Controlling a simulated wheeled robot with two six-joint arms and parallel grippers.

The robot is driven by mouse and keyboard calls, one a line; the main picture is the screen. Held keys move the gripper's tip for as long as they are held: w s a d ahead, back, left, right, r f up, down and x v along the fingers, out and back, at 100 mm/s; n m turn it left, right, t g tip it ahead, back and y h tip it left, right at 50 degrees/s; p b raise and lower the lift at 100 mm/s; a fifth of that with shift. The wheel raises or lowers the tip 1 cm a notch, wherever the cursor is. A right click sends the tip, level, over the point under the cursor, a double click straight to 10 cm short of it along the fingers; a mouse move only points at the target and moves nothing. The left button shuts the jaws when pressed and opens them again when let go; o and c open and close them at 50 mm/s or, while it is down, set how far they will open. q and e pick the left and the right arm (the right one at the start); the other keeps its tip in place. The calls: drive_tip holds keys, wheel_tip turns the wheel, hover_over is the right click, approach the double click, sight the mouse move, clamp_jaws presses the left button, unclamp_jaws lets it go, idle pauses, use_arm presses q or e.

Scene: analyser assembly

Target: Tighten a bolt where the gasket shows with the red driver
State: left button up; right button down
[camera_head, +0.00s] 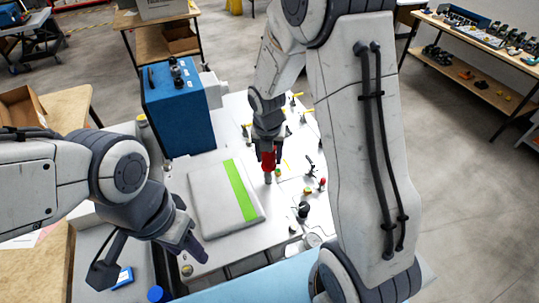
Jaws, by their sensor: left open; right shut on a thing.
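The red driver (268,161) is upright near the middle of the white work surface, with its grey lower end pointing down at the surface. My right gripper (267,147) is shut on it from above. Whether the driver's tip touches a bolt is too small to tell. My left gripper (192,243) is open and empty, low at the left, over the front-left edge of the work surface. A grey panel with a bright green stripe (238,189) lies between the two grippers. I cannot make out a bolt or gasket with certainty.
A blue box (178,108) stands behind the panel. Several small fittings with yellow, red and black parts lie right of the driver, including a black knob (303,209). A blue cap (156,294) is at the front left. My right arm hides the surface's right side.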

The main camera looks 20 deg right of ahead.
drive_tip(key=shift+f+b, duration=0.4)
drive_tip(key=shift+f, duration=0.35)
drive_tip(key=c, duration=1.1)
unclamp_jaws()
clamp_jaws()
